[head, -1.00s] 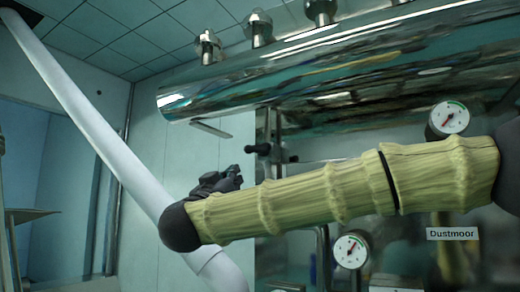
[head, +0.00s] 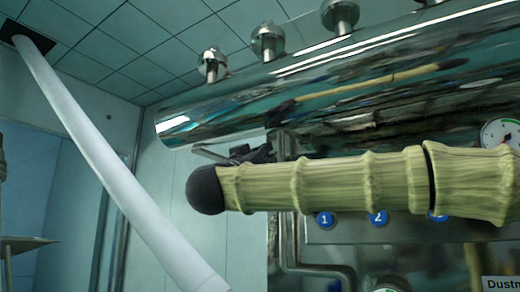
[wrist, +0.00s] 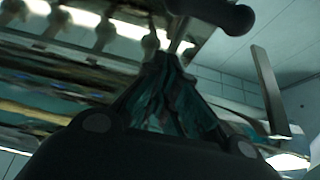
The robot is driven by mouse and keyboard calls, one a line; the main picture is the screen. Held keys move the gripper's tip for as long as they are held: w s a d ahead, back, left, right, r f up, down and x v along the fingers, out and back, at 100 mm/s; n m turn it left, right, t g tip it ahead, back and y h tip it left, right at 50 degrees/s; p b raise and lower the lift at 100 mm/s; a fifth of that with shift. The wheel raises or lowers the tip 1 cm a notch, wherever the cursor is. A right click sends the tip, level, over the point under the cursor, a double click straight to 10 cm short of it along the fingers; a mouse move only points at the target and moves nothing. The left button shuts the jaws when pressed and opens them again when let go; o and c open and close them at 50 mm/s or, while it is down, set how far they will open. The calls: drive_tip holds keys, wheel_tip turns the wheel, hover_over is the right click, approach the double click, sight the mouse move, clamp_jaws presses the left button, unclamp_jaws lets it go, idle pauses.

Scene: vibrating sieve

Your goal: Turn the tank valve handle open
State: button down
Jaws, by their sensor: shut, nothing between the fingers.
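The tank (head: 330,85) is a shiny horizontal metal cylinder across the upper part of the head view. A flat metal lever (head: 208,153) sticks out below its left end. It looks like the same flat bar (wrist: 265,88) at right in the wrist view. A black round-ended bar (wrist: 225,14) crosses the top of the wrist view; I cannot tell which of the two is the valve handle. My gripper (wrist: 170,60) is shut and empty, its tips just below the black bar; contact is unclear. In the head view my gripper (head: 255,153) is partly hidden by my arm.
Several metal fittings (head: 268,40) stand on top of the tank. A panel with numbered blue buttons (head: 378,218) and pipes (head: 318,270) lie behind and below my arm. A gauge (head: 500,134) is at right. A white slanted pipe (head: 95,160) stands at left.

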drive_tip(key=w+d+f+p, duration=0.1)
drive_tip(key=p, duration=0.1)
drive_tip(key=w+d+f+p, duration=0.1)
drive_tip(key=w, duration=0.1)
drive_tip(key=shift+w+d+p, duration=0.1)
drive_tip(key=shift+w+p, duration=0.05)
drive_tip(key=shift+p, duration=0.2)
idle(0.5)
drive_tip(key=shift+f+m+b, duration=0.1)
drive_tip(key=shift+m+b, duration=0.2)
drive_tip(key=shift+b, duration=0.1)
